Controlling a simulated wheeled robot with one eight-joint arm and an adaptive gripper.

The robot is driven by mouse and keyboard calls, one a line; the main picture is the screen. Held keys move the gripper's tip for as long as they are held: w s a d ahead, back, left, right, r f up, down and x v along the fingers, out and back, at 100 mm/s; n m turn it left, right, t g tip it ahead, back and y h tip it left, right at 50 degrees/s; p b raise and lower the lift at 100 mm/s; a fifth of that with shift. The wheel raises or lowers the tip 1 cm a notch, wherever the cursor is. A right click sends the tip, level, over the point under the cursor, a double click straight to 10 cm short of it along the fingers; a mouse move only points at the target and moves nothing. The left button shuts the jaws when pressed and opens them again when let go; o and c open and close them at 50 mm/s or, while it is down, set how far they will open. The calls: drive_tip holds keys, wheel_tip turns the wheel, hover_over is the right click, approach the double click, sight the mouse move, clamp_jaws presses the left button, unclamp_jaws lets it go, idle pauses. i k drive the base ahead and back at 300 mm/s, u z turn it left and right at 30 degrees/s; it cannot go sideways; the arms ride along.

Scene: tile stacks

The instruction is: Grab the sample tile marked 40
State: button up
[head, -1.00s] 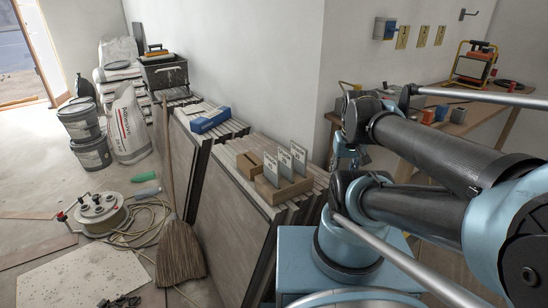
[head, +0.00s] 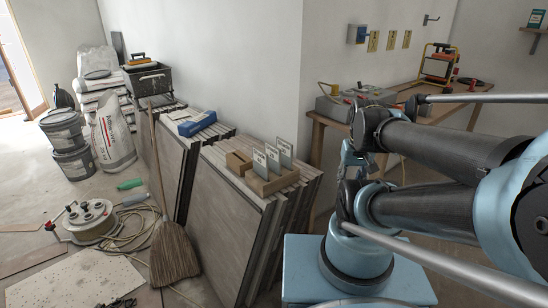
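Three small grey sample tiles (head: 273,158) stand upright, side by side, in a wooden holder (head: 265,186) on top of a stack of large tiles. Each has a marking at its top, too small to read surely, so I cannot tell which is marked 40. My gripper (head: 352,165) hangs at the end of my folded arm, right of the holder and clear of it. My arm links partly hide it, and its fingers cannot be made out. No tile shows in it.
A small cardboard-brown box (head: 239,162) sits just left of the tiles. A blue-and-white pack (head: 190,122) lies on the neighbouring stack. A broom (head: 174,250) leans against the stacks. A workbench (head: 400,97) stands behind my arm.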

sight(260, 159)
drive_tip(key=z, duration=2.25)
drive_tip(key=k, duration=1.05)
drive_tip(key=u, duration=1.95)
